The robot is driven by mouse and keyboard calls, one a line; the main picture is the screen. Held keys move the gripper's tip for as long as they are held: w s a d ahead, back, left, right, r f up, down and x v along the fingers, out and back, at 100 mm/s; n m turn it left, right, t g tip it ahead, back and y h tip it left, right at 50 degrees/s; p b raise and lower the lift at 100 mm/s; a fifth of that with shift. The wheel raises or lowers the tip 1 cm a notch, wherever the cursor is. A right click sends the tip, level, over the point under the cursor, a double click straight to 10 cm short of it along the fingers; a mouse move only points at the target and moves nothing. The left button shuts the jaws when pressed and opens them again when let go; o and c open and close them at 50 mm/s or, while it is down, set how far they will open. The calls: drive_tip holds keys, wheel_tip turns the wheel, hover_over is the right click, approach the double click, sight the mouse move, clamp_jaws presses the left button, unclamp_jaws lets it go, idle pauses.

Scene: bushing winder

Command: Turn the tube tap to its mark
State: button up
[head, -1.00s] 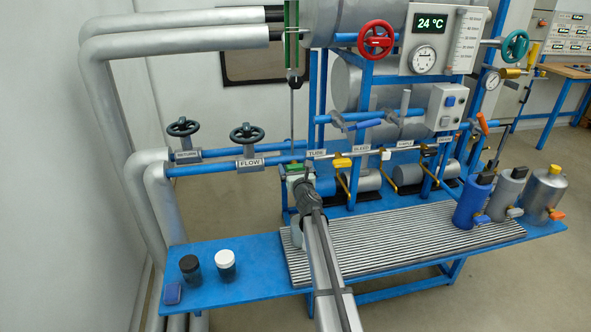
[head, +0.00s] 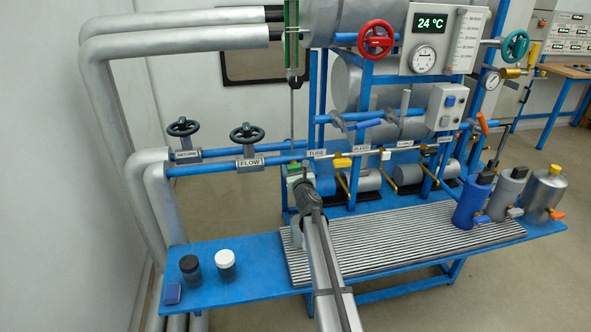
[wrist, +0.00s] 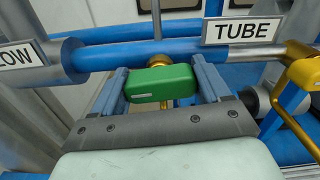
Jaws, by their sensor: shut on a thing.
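The tube tap is a green handle (wrist: 160,85) on a brass stem, below the blue pipe and left of the TUBE sign (wrist: 243,31) in the wrist view. The handle lies almost level, slightly tilted, across the space between my fingers. My gripper (wrist: 161,82) is shut on its two ends. In the head view my gripper (head: 299,176) is at the pipe beneath the TUBE sign (head: 316,154), and it mostly hides the handle. I cannot make out the tap's mark in either view.
A yellow-handled tap (head: 342,162) is close on the right. The FLOW valve wheel (head: 247,132) is to the left. A thin vertical rod (wrist: 156,25) stands behind the pipe.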

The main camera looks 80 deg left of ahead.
drive_tip(key=n, duration=0.4)
drive_tip(key=shift+s, duration=0.1)
drive_tip(key=n, duration=0.4)
drive_tip(key=shift+n, duration=0.4)
drive_tip(key=n, duration=0.4)
drive_tip(key=shift+s+n, duration=0.1)
drive_tip(key=shift+n, duration=1.8)
drive_tip(key=shift+f, duration=0.1)
drive_tip(key=o, duration=1)
drive_tip(key=shift+o, duration=0.2)
